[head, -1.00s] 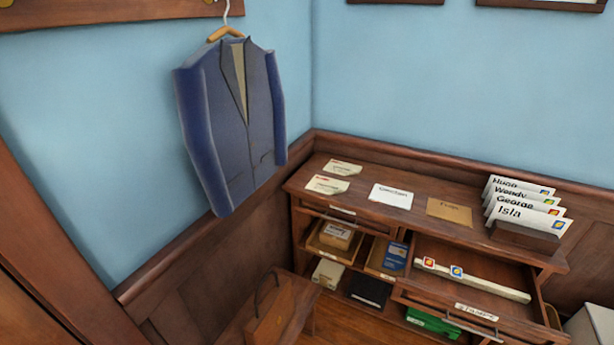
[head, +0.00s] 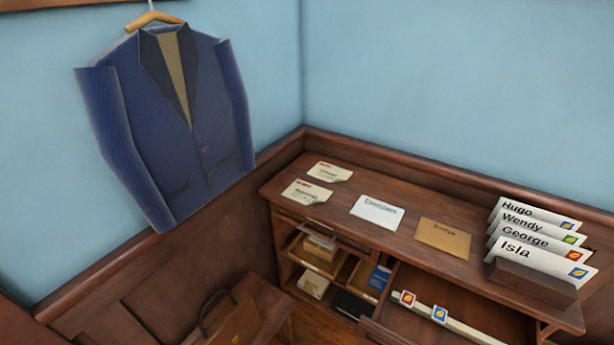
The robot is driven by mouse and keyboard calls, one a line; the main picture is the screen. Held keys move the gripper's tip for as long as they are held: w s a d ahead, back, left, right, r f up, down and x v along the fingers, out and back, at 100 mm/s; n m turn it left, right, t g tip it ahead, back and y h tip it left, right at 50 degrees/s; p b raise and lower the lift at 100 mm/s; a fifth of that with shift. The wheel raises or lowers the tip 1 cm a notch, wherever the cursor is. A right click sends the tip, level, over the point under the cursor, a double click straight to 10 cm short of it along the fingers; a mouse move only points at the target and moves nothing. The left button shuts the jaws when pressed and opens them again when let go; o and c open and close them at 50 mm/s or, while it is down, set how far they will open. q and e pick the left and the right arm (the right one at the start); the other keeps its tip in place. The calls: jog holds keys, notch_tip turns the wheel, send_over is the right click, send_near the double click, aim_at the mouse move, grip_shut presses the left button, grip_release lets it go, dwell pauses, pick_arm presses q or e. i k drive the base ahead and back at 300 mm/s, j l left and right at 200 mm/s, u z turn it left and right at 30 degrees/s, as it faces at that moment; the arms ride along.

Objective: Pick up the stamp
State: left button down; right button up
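Two small stamps lie on a pale strip in the open drawer at the lower right in the head view: a red-bordered stamp (head: 407,298) on the left and a blue-bordered stamp (head: 439,314) to its right. Envelopes in the holder also bear stamps in their corners, such as the one on the Isla envelope (head: 578,272). Neither of my grippers is in view.
The open drawer (head: 470,300) juts from the wooden desk (head: 350,235). A white envelope (head: 377,212), a brown envelope (head: 443,238) and two papers lie on top. The envelope holder (head: 530,283) stands right. A jacket (head: 185,120) hangs left; a briefcase (head: 222,325) sits below.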

aim_at(408, 299)
jog(key=i+l, duration=0.2)
jog(key=z, duration=0.9)
